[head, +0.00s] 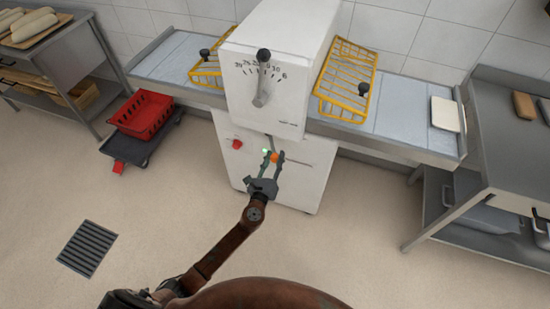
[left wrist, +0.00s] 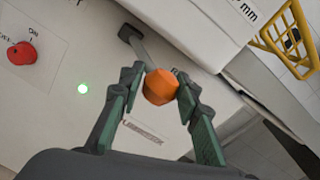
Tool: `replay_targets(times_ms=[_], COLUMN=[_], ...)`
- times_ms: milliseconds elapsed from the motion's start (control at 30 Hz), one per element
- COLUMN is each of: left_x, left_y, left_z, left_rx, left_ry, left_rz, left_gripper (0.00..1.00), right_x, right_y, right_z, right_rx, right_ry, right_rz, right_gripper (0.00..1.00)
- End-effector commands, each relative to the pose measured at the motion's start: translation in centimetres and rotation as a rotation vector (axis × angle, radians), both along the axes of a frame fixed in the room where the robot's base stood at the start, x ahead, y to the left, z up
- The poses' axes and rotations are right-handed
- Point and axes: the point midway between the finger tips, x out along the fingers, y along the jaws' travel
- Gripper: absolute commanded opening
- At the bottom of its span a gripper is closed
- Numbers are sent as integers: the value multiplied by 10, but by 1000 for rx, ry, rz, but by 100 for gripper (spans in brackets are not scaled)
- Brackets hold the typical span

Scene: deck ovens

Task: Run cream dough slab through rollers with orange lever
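The orange lever's knob (head: 274,157) is on the front of the white roller machine (head: 285,45), below the dial; it is large in the left wrist view (left wrist: 160,87). A grey bar (left wrist: 145,48) runs up behind the knob. My left gripper (head: 273,160) has its two fingers (left wrist: 160,90) on either side of the knob. They look apart rather than clamped, though whether one touches it is unclear. The cream dough slab (head: 445,115) lies flat at the far right end of the right belt (head: 398,118). My right gripper is in no view.
Yellow wire guards (head: 347,80) stand over both belts beside the machine. A red knob (left wrist: 22,53) and lit green light (left wrist: 83,88) are left of the lever. A steel table (head: 480,165) is at right.

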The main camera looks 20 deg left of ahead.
Motion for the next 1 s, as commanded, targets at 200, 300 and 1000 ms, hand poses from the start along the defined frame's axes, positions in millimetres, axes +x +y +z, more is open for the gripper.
replay_targets(times_ms=[200, 300, 1000], left_x=[0, 0, 2], left_y=[-1, -1, -11], left_z=[0, 0, -1], left_rx=[0, 0, 4], left_ry=[-1, -1, -2], left_rz=[-2, -2, -62], left_gripper=[14, 7, 0], right_x=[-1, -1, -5], right_y=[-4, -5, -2], right_z=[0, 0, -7], right_rx=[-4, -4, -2], right_ry=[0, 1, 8], right_rz=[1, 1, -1], right_gripper=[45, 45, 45])
